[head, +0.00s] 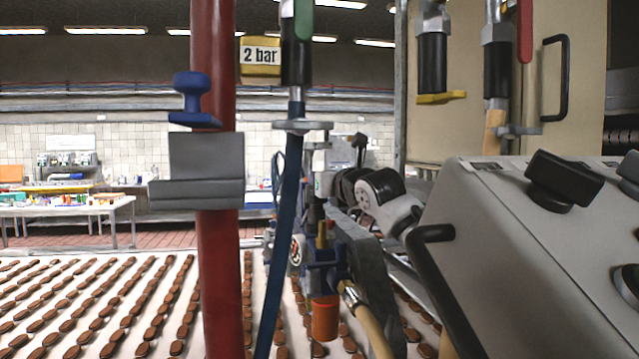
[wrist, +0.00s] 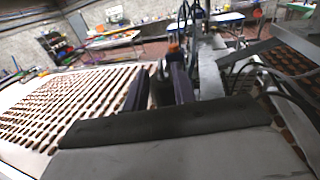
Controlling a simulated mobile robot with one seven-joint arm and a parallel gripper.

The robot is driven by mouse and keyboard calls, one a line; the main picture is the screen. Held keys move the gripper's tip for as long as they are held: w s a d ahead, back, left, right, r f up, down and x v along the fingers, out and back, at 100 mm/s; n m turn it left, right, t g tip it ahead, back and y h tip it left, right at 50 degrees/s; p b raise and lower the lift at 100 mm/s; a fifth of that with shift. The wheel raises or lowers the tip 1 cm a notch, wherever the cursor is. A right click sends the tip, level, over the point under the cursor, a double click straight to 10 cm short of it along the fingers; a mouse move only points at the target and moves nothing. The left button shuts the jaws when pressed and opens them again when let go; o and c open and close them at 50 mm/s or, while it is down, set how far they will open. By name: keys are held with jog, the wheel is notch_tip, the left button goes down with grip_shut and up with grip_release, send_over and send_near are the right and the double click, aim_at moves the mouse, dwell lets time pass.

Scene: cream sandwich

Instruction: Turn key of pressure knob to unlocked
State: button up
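The pressure knob assembly appears to be the blue regulator body (head: 325,252) in the middle of the head view. It has a round white gauge (head: 297,250) on its left and an orange cylinder (head: 325,318) below. The key and its position are too small to tell. In the wrist view my gripper (wrist: 160,87) is open, its two dark fingers apart. A dark piece shows between or behind them, with a small orange-red part (wrist: 173,47) beyond; I cannot tell whether the fingers touch anything. The gripper is not clearly made out in the head view.
A red post (head: 217,270) and a blue hose (head: 283,240) stand in front on the left. A grey control box (head: 530,270) with black knobs fills the right. A conveyor with rows of brown biscuits (head: 100,300) runs behind. A "2 bar" sign (head: 261,56) hangs above.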

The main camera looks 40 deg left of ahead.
jog(key=b+v, duration=0.3)
jog(key=v, duration=0.8)
jog(key=shift+s+d+b, duration=0.2)
jog(key=shift+d+b, duration=0.15)
